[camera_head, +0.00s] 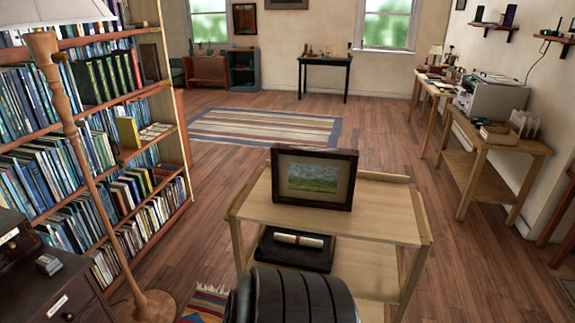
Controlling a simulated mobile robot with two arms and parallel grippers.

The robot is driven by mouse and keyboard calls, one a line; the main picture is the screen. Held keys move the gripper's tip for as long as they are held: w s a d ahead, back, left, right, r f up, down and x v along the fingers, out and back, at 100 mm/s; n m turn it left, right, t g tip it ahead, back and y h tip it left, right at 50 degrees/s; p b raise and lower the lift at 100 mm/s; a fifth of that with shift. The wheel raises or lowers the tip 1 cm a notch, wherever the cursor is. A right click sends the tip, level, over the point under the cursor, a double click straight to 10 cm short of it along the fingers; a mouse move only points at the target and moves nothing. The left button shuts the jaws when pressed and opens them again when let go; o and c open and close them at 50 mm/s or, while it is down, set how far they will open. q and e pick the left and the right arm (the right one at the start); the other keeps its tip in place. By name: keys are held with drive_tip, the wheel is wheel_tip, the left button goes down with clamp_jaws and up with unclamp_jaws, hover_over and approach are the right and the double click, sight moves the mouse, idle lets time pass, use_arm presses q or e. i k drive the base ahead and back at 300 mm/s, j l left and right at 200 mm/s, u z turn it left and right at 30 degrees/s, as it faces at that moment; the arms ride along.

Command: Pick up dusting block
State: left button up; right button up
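I cannot pick out the dusting block for certain. A small grey block-like object (48,264) lies on top of the dark wooden cabinet (75,283) at the lower left; it is too small to identify. Neither of my grippers is in view.
A wooden cart (385,222) stands close ahead, with a framed picture (314,180) on top and a rolled paper (298,239) below. A lamp pole (88,175) and full bookshelf (112,170) stand left. Side tables (489,168) line the right wall. Floor beyond the cart is open.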

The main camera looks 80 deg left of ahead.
sight(49, 265)
drive_tip(key=l+u, duration=0.1)
drive_tip(key=u, duration=4.3)
drive_tip(key=i+j, duration=0.1)
drive_tip(key=i, duration=0.3)
drive_tip(key=j+u, duration=0.05)
